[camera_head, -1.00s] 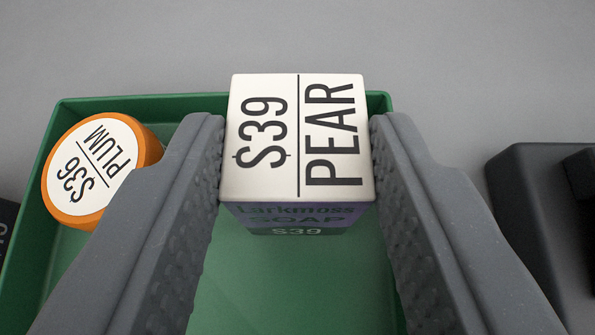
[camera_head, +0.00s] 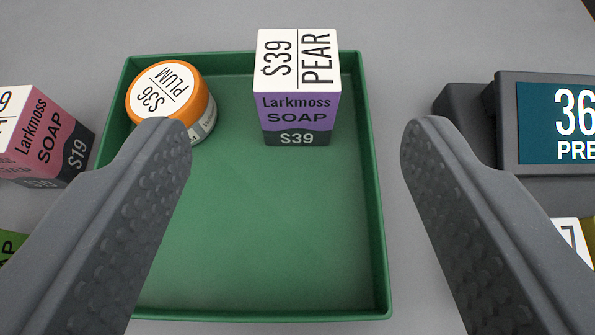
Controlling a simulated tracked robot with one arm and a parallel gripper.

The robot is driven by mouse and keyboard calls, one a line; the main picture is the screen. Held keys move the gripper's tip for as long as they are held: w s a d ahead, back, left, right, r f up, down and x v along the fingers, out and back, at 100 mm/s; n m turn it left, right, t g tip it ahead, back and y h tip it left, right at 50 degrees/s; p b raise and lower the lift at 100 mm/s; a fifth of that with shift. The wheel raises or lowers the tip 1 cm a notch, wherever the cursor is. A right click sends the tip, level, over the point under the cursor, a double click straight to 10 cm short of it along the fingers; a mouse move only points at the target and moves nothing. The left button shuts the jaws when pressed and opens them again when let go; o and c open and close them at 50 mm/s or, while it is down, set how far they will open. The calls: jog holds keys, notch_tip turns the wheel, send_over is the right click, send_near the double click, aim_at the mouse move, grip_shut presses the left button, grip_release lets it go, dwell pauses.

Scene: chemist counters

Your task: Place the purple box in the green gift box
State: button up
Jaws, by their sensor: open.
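The green gift box is an open, shallow tray. My gripper (camera_head: 290,145) is open and empty, with its two grey fingers spread wide on either side of the green box. The fingers are apart from the purple box, nearer to the camera than it.
A pink soap box (camera_head: 42,135) is left of the green box. A dark device with a teal display (camera_head: 560,122) is at right. The green box's middle is clear.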

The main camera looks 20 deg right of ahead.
jog(key=shift+p+v, duration=0.5)
jog(key=shift+v, duration=1.9)
jog(key=w+r+n+t+y, duration=0.1)
jog(key=w+r+t+y, duration=0.2)
jog(key=r, duration=0.8)
jog(key=w+r+y, duration=0.3)
jog(key=w+r, duration=0.1)
jog(key=r, duration=0.7)
notch_tip(320, 180, up, 11)
jog(key=s+d+n+t+y, duration=0.1)
jog(key=s+d+n+y, duration=0.1)
jog(key=s+d+r+h, duration=0.2)
jog(key=s+d+r, duration=0.5)
jog(key=d, duration=0.4)
jog(key=s+d+r+n+h, duration=0.1)
jog(key=s+d+r, duration=0.7)
jog(key=d, duration=0.3)
jog(key=shift+d+r+h, duration=0.3)
jog(key=shift+r+h, duration=0.1)
jog(key=shift+r, duration=0.4)
